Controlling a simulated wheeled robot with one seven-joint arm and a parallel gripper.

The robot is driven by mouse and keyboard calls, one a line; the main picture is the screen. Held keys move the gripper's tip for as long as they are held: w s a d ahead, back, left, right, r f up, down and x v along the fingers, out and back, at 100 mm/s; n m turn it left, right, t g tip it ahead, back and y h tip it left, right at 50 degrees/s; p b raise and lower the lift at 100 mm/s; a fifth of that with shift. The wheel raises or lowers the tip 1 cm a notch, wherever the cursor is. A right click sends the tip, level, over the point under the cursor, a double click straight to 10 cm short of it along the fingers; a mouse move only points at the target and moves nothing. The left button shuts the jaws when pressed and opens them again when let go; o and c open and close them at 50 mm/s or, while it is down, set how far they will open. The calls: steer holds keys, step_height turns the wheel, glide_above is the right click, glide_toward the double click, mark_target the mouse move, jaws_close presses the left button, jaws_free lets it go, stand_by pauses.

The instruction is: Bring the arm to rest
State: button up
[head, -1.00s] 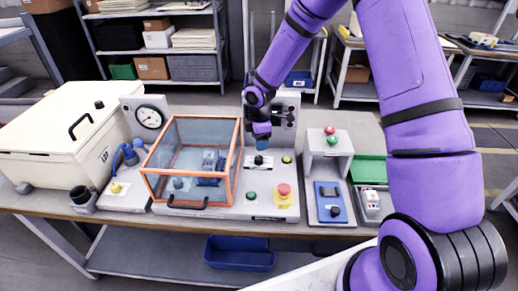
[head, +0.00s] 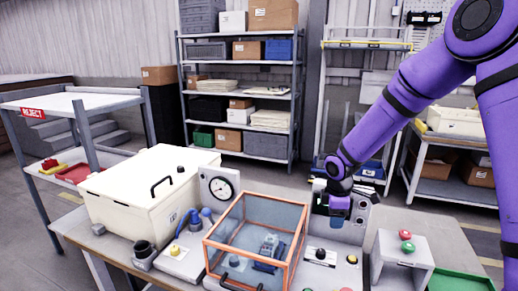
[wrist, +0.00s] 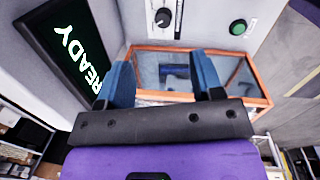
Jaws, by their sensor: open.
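My purple arm reaches in from the right in the head view, and my gripper (head: 339,208) hangs above the bench at the back of the machine, right of the clear box. In the wrist view my gripper (wrist: 165,88) has its two blue fingers wide apart with nothing between them. The orange-framed clear box (head: 262,238) stands on the machine, with a dark blue device (head: 268,250) inside. The box also shows in the wrist view (wrist: 252,97), beyond the fingers. A screen reading READY (wrist: 72,52) is close at left in the wrist view.
A cream lidded case (head: 140,190) and a dial gauge (head: 220,190) stand left of the clear box. A grey stand (head: 402,255) with red and green buttons is at right. A black knob (head: 320,254) is in front of my gripper. Shelving (head: 240,95) stands behind.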

steer(key=s+d+r+m+t+h, duration=0.15)
steer(key=s+r+m, duration=0.35)
steer(key=r, duration=0.5)
steer(key=s+d+r+m, duration=0.2)
steer(key=s+r, duration=0.5)
steer(key=r, duration=0.2)
steer(key=s+d+r+m+t+y, duration=0.1)
steer(key=s+r+m, duration=0.3)
steer(key=s, duration=0.6)
steer(key=s+r+m+t+y, duration=0.1)
steer(key=s+r+m, duration=0.3)
steer(key=s, duration=0.7)
steer(key=shift+d+r+t, duration=0.35)
steer(key=shift+d, duration=0.05)
